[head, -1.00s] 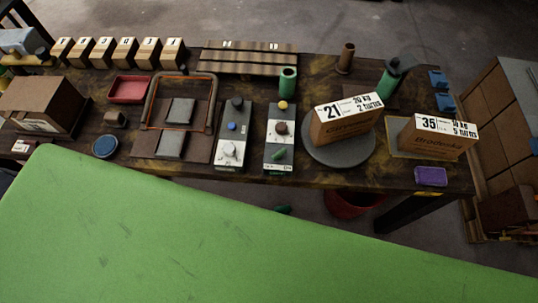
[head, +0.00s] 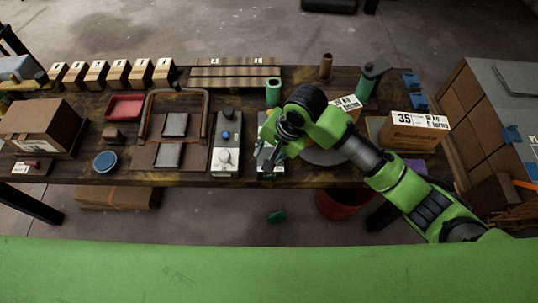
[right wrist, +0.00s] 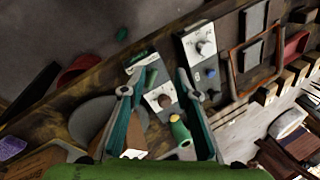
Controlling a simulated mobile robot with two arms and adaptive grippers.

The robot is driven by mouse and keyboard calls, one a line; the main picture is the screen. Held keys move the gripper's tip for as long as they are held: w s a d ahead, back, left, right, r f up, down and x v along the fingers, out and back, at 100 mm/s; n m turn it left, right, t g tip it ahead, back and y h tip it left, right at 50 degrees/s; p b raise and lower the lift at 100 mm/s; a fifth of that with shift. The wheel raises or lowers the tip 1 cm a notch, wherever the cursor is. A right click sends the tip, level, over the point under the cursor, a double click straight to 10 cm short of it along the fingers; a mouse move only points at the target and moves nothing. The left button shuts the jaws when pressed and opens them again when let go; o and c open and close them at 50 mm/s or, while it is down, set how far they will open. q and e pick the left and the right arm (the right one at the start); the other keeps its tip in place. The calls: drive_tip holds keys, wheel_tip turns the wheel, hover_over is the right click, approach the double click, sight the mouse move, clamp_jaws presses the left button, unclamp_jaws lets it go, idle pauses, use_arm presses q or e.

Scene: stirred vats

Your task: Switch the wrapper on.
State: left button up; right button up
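My right gripper (head: 270,154) is over this panel. In the right wrist view its two fingers (right wrist: 154,82) are apart, with the panel and green switch seen between them and nothing held. I cannot tell whether a fingertip touches the panel. The grey turntable (right wrist: 92,118) carries a box (head: 346,104), partly hidden. My left gripper is not in view.
A second panel (head: 226,150) with a blue button and white knob stands just left. A box marked 35 (head: 415,133) is at the right. A red bin (head: 340,203) stands on the floor below.

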drive_tip(key=w+d+r+m+h, duration=0.2)
drive_tip(key=w+d+m, duration=0.1)
drive_tip(key=w, duration=0.2)
drive_tip(key=f, duration=0.4)
drive_tip(key=w+a+f+p, duration=0.1)
drive_tip(key=f, duration=0.3)
drive_tip(key=a+f, duration=0.1)
drive_tip(key=f, duration=0.4)
drive_tip(key=shift+w+f, duration=0.1)
drive_tip(key=shift+w, duration=0.2)
drive_tip(key=shift+c, duration=0.3)
drive_tip(key=shift+d, duration=0.1)
clamp_jaws()
